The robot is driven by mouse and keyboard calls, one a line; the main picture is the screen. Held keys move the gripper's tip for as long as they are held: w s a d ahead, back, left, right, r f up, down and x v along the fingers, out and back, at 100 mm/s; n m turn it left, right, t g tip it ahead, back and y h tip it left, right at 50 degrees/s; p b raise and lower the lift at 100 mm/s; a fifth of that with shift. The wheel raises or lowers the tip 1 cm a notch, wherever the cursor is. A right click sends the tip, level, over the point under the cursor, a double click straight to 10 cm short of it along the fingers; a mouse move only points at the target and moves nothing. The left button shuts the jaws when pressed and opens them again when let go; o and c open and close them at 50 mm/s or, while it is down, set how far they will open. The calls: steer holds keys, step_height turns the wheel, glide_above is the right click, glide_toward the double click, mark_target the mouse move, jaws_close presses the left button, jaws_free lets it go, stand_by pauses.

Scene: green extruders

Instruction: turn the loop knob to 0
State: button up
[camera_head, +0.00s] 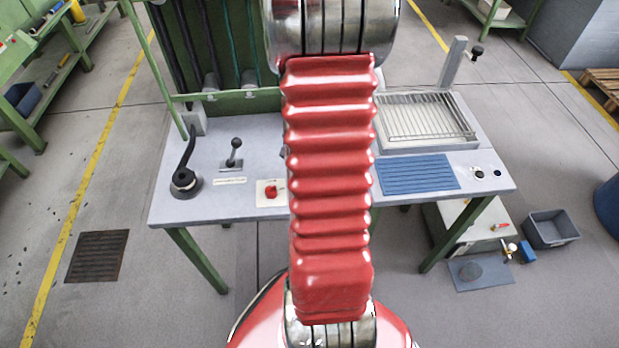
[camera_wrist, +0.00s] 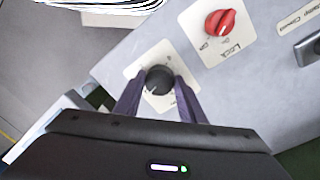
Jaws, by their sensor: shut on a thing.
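A round black knob (camera_wrist: 158,76) sits on a white plate (camera_wrist: 139,72) in the wrist view; I take it for the loop knob. My gripper (camera_wrist: 157,86) is shut on this knob, with one dark finger on each side. The fingers and the gripper body cover much of the plate, and I cannot read its marks or the knob's setting. In the head view, my red arm hides the black knob and the gripper.
A red knob (camera_wrist: 221,23) labelled Lock is close by; it also shows in the head view (camera_head: 271,191). A black-knobbed lever (camera_head: 235,153) and a crank (camera_head: 185,181) stand further left on the grey table (camera_head: 245,205). A wire grid tray (camera_head: 425,118) and blue mat (camera_head: 418,173) lie right.

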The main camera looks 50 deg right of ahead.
steer(key=shift+d+n, duration=0.15)
steer(key=shift+n, duration=0.15)
steer(key=n, duration=1.1)
steer(key=shift+n+h, duration=0.3)
steer(key=shift+s+n+t, duration=0.1)
steer(key=shift+n+t, duration=0.2)
steer(key=shift+n, duration=1.5)
steer(key=o, duration=1)
steer(key=shift+o, duration=0.2)
